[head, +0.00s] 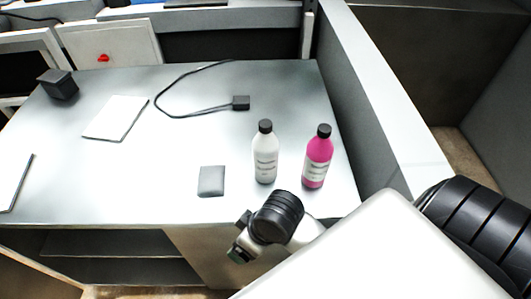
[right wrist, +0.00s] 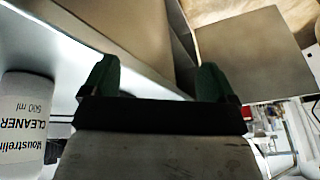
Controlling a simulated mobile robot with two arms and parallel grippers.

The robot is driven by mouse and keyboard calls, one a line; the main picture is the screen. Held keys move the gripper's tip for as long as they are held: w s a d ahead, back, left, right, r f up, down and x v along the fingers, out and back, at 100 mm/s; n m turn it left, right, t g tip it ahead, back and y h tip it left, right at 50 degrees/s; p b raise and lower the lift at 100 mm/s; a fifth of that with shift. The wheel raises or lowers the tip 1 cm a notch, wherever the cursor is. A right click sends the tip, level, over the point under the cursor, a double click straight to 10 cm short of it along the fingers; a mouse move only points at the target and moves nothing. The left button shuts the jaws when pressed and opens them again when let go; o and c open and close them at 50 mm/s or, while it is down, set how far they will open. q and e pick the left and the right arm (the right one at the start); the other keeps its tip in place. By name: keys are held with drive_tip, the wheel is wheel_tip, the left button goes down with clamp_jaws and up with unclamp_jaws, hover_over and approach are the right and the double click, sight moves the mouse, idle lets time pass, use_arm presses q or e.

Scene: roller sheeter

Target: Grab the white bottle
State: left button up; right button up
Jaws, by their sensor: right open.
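The white bottle (head: 265,158) with a black cap stands upright on the grey table, left of a pink bottle (head: 317,160). My right gripper (head: 240,251) is in front of the table edge, nearer to me than the bottle and apart from it. In the right wrist view, the two dark green fingers of my right gripper (right wrist: 157,80) are spread with nothing between them. A white bottle with an upside-down cleaner label (right wrist: 25,118) shows at the left edge there, outside the fingers and partly cut off. My left gripper is not in view.
On the table (head: 200,140) lie a small grey pad (head: 211,181), a black cable with a plug (head: 241,103), a white sheet (head: 115,118) and a black box (head: 59,84). A grey partition (head: 365,110) borders the right side. The table's middle is mostly clear.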

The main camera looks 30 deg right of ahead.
drive_tip(key=w+a+r+n+g, duration=0.2)
drive_tip(key=w+a+r+n, duration=0.1)
drive_tip(key=w+a+n, duration=0.25)
drive_tip(key=m+g+h, duration=0.3)
drive_tip(key=g+h, duration=0.2)
drive_tip(key=h, duration=0.1)
approach(269, 134)
drive_tip(key=w+d, duration=0.1)
drive_tip(key=b+x, duration=0.1)
drive_tip(key=x, duration=0.4)
drive_tip(key=shift+w+f, duration=0.15)
drive_tip(key=shift+f, duration=0.05)
drive_tip(key=shift+s+f+p, duration=0.25)
drive_tip(key=shift+f+p, duration=0.05)
drive_tip(key=shift+f, duration=0.1)
drive_tip(key=x, duration=0.1)
drive_tip(key=p+x, duration=0.1)
drive_tip(key=x, duration=0.1)
drive_tip(key=shift+s+a+f, duration=0.15)
drive_tip(key=shift+s+f, duration=0.2)
drive_tip(key=shift+f, duration=0.3)
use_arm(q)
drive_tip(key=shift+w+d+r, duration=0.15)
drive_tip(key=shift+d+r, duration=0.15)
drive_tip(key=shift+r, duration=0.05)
